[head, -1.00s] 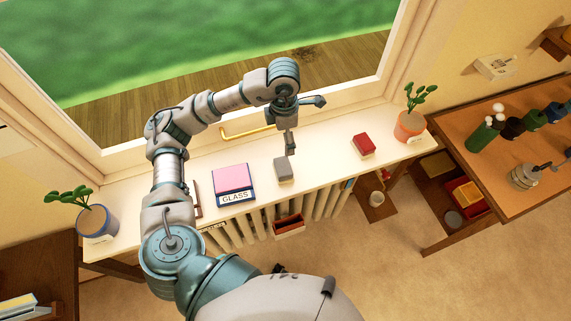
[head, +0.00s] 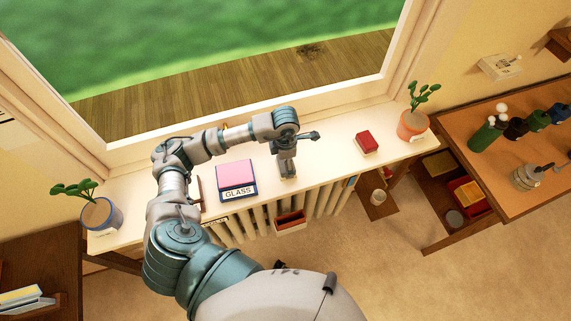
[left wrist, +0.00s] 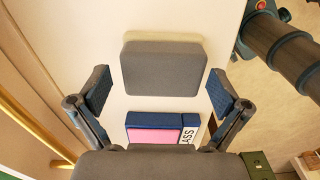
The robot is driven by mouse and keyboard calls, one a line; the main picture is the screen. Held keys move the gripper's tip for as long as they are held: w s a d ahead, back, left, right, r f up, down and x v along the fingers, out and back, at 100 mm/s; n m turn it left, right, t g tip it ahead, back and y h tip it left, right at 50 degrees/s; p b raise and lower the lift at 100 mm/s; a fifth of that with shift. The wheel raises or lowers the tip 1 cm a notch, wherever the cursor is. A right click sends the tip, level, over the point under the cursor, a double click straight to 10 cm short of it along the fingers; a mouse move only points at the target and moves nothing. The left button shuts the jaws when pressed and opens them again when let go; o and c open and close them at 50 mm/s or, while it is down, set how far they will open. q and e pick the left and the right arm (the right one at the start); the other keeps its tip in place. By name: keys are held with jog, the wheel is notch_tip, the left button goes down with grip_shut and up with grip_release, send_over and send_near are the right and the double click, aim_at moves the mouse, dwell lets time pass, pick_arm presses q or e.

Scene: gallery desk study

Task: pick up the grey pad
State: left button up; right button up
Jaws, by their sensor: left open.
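The grey pad (left wrist: 163,68) is a rounded grey block lying on the white windowsill, seen large in the left wrist view. My left gripper (left wrist: 159,92) is open, with one finger on each side of the pad and gaps between fingers and pad. In the head view my left gripper (head: 288,174) points down at the sill and hides most or all of the pad. Whether the fingertips are down at the pad's height I cannot tell. My right gripper is not in view.
The blue GLASS box with a pink top (head: 236,178) lies left of the gripper on the sill (head: 330,146). A red block (head: 367,142) lies to the right. Potted plants (head: 101,216) and (head: 411,124) stand at both ends. A small red-brown bin (head: 290,220) hangs below the front edge.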

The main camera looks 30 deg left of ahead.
pick_arm(q)
jog(key=shift+f, duration=0.5)
jog(key=shift+d, duration=0.1)
jog(key=shift+c, duration=0.3)
jog(key=c, duration=1)
jog(key=shift+r, duration=0.15)
jog(key=shift+r, duration=0.7)
jog(key=shift+s+d+r+b, duration=0.15)
jog(key=shift+r+b, duration=0.1)
jog(key=shift+r, duration=0.25)
jog(key=shift+s+a+r+b, duration=0.1)
jog(key=shift+s+r+b, duration=0.1)
jog(key=shift+r, duration=0.25)
jog(key=s+d, duration=0.2)
jog(key=s, duration=0.2)
jog(key=s+d+r+b, duration=0.1)
jog(key=s+d, duration=0.1)
jog(key=s, duration=0.3)
jog(key=s+d, duration=0.3)
jog(key=s, duration=0.1)
jog(key=shift+s+r+b, duration=0.25)
jog(key=shift+s+b, duration=0.05)
jog(key=shift+s, duration=0.1)
